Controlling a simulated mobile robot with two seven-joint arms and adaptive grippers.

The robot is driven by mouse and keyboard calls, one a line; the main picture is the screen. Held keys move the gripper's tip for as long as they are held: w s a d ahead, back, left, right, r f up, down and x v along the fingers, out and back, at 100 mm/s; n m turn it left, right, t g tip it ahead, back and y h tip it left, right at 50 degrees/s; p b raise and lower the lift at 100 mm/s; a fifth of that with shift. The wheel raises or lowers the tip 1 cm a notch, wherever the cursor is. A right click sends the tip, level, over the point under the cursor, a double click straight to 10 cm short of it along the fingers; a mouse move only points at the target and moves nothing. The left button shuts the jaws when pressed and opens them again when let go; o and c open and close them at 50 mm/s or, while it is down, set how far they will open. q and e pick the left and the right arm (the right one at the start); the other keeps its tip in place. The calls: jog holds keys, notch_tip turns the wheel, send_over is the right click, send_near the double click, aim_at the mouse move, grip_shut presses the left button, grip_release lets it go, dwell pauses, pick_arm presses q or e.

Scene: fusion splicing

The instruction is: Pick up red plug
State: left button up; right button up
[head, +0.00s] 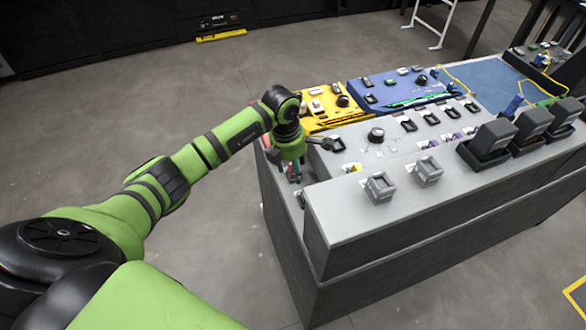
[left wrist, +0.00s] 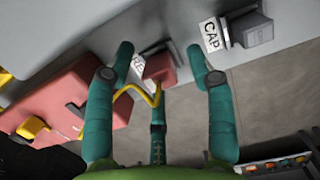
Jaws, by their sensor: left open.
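The red plug (left wrist: 158,68) shows in the left wrist view as a small red block with a yellow cable, beside a partly hidden white label on a grey surface. My left gripper (head: 296,170) points down at the near left end of the console in the head view. Its teal fingers are open, one on each side of the plug in the left wrist view, with visible gaps. A third finger is below. I cannot tell how far above the plug the fingertips are. In the head view the plug is not clearly distinguishable near the fingers. My right gripper is not in view.
A red box (left wrist: 70,95) with a yellow part lies left of the fingers. A grey block (left wrist: 252,27) stands beside a CAP label (left wrist: 212,36). The grey console (head: 340,205) carries yellow (head: 330,108) and blue (head: 405,90) panels. Open floor lies left.

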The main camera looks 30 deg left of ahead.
pick_arm(q)
jog(key=shift+c, duration=1.2)
jog(key=c, duration=0.7)
jog(key=shift+c, duration=0.5)
notch_tip(320, 180, up, 10)
jog(key=shift+f+b, duration=0.2)
jog(key=shift+b, duration=0.95)
grip_shut()
jog(key=shift+r, duration=0.2)
jog(key=shift+o, duration=0.7)
grip_release()
grip_shut()
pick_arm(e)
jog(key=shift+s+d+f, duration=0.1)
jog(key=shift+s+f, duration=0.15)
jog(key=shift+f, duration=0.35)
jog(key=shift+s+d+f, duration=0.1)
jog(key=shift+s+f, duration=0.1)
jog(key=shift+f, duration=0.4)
